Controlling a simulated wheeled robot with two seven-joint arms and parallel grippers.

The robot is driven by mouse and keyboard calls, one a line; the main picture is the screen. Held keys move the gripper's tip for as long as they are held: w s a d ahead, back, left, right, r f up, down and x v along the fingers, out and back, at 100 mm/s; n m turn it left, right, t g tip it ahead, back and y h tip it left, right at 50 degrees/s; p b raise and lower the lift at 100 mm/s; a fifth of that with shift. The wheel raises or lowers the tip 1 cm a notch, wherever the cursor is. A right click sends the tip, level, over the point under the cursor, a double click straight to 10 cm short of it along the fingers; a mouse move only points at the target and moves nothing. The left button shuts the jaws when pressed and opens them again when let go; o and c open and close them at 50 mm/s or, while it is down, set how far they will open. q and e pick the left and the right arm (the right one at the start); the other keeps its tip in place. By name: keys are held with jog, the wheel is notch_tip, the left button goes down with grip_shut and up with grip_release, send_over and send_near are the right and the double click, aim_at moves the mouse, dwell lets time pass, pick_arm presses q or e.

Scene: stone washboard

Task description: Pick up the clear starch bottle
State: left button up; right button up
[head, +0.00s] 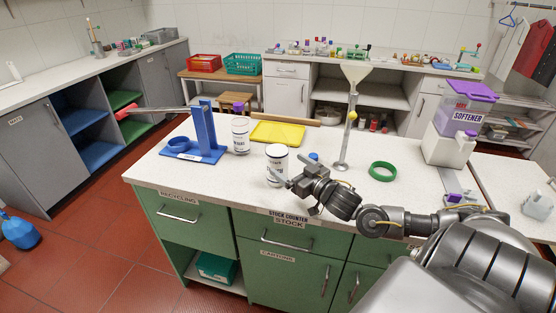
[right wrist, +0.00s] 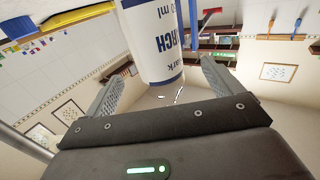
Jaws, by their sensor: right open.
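In the right wrist view, a white bottle with dark blue lettering ending in "RCH" (right wrist: 155,40) lies beyond and partly between the spread fingers of my right gripper (right wrist: 161,78). The fingers are open, and I see no clear contact with the bottle. My left gripper is not in view.
A yellow tray (head: 278,133), a funnel on a metal stand (head: 350,115), a green ring (head: 382,171) and a purple-lidded softener container (head: 460,115) share the counter.

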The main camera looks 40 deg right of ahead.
aim_at(284, 162)
jog(key=w, duration=0.3)
jog(key=shift+w, duration=0.2)
jog(key=shift+w+p, duration=0.15)
jog(key=shift+p, duration=0.15)
jog(key=shift+w+r, duration=0.2)
jog(key=shift+w, duration=0.15)
jog(key=w+p, duration=0.1)
jog(key=w, duration=0.2)
jog(key=shift+w+d+p, duration=0.1)
jog(key=shift+w+p, duration=0.1)
jog(key=shift+p, duration=0.15)
jog(key=shift+w+f, duration=0.1)
jog(key=shift+w, duration=0.4)
jog(key=c, duration=1.3)
jog(key=shift+c, duration=0.7)
jog(key=shift+r, duration=0.2)
